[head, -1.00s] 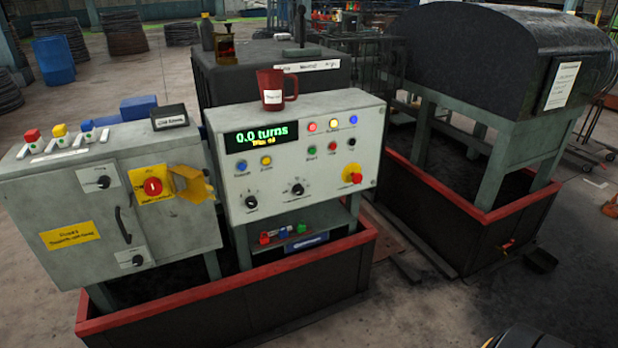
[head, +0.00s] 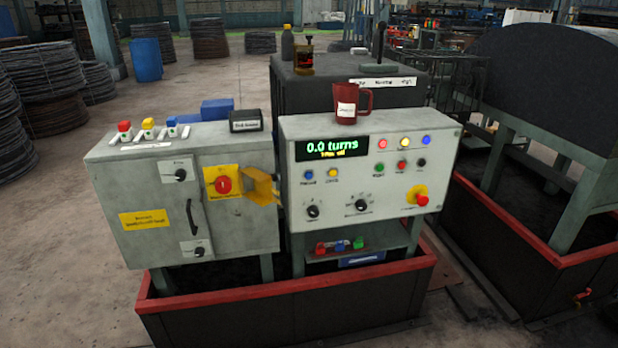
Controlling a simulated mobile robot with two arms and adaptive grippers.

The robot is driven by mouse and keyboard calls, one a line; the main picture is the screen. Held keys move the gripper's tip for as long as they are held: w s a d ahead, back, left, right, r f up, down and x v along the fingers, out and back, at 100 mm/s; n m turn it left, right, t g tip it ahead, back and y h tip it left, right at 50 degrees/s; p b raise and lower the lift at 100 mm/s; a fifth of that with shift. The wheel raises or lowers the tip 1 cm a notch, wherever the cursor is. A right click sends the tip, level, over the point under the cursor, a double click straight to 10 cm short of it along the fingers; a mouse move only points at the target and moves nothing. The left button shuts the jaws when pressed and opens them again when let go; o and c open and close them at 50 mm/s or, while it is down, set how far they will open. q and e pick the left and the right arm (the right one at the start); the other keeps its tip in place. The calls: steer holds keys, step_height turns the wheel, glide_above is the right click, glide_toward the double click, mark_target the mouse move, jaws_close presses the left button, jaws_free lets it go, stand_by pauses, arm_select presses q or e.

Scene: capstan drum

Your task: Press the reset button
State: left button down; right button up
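A light grey control panel (head: 291,196) stands in the middle, with a green display (head: 331,148) reading 0.0 turns. Below the display are a blue button (head: 308,174) and a yellow button (head: 333,173). To their right are a green button (head: 379,168), a red button (head: 401,166) and a black button (head: 422,162). The small labels are too blurred to tell which one is the reset button. A red mushroom button on yellow (head: 418,197) is at lower right. Neither of my grippers is in view.
A grey cabinet (head: 130,190) with a red switch on yellow (head: 223,184) and an open yellow flap (head: 262,187) stands left. A red mug (head: 347,105) stands on the panel. A red-rimmed tray (head: 225,298) surrounds the base.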

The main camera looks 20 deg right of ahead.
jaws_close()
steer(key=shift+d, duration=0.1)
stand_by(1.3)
